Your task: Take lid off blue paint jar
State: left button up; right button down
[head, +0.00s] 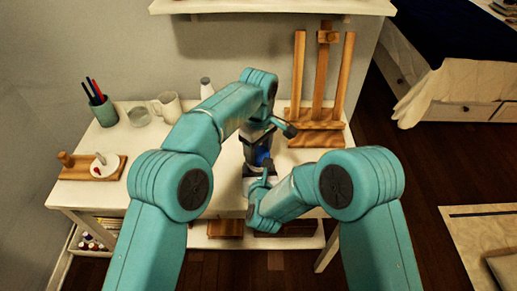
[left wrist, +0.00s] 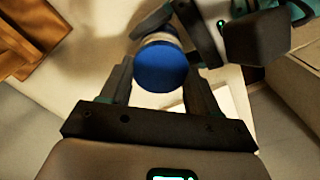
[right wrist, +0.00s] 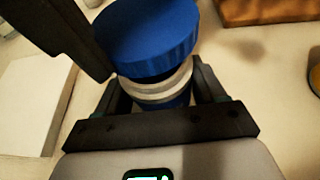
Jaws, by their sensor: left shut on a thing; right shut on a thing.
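The blue paint jar's lid (left wrist: 160,68) is a round blue disc between the fingers of my left gripper (head: 260,148), which is shut on it. In the right wrist view the lid (right wrist: 147,38) sits above the jar (right wrist: 155,88), whose pale ringed neck shows below it, with blue under that. My right gripper (head: 262,183) is shut on the jar body from the near side. The lid is over the neck; I cannot tell whether it still touches. In the head view only a blue patch (head: 263,156) shows between the grippers.
The white table holds a pen cup (head: 104,112), a glass (head: 139,117), a mug (head: 168,106) and a white bottle (head: 206,88) at the left. A wooden easel (head: 318,110) stands at the right.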

aim_at(258, 153)
pick_arm(q)
jog(key=shift+r, duration=1.95)
pick_arm(e)
grip_release()
